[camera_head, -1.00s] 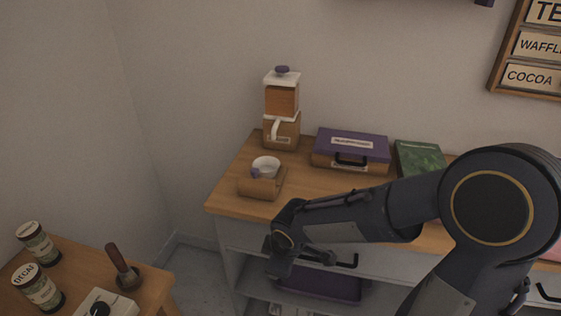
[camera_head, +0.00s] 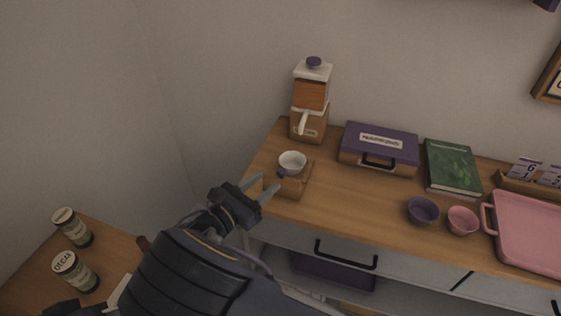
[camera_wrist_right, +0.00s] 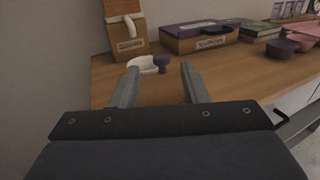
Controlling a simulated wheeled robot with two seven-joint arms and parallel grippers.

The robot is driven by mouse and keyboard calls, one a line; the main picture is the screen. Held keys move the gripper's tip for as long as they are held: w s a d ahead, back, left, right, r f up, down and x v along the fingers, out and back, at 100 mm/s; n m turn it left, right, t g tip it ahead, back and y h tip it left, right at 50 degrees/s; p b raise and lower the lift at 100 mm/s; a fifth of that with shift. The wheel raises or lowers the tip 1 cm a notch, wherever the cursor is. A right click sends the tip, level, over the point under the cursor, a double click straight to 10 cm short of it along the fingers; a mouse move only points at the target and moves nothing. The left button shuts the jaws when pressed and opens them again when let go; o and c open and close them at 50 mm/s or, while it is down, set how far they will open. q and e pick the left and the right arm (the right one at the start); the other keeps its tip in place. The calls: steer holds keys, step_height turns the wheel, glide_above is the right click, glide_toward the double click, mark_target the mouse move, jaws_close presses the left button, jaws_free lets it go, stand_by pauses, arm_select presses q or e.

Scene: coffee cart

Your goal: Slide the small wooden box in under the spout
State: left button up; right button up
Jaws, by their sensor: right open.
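The small wooden box (camera_head: 299,188) sits on the wooden counter, in front of the dispenser. A white cup (camera_head: 292,161) with a purple handle sits on top of it or partly in it; I cannot tell which. The dispenser (camera_head: 310,96) has a white spout (camera_head: 303,123), behind and above the box. My right gripper (camera_head: 269,184) is open and empty, its fingers pointing at the box's near left side. In the right wrist view, the cup (camera_wrist_right: 142,67) shows between and beyond the fingertips (camera_wrist_right: 158,69); the box is hard to make out there. My left gripper is not in view.
A purple-topped case (camera_head: 379,148) and a green book (camera_head: 453,168) lie right of the dispenser. A purple bowl (camera_head: 423,211), a pink cup (camera_head: 462,220) and a pink tray (camera_head: 529,237) are farther right. The counter (camera_head: 345,195) between box and bowl is clear.

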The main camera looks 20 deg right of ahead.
mark_target(279, 172)
steer(key=x, duration=0.7)
steer(key=shift+d+f+p, duration=0.1)
steer(key=shift+p, duration=0.2)
jaws_close()
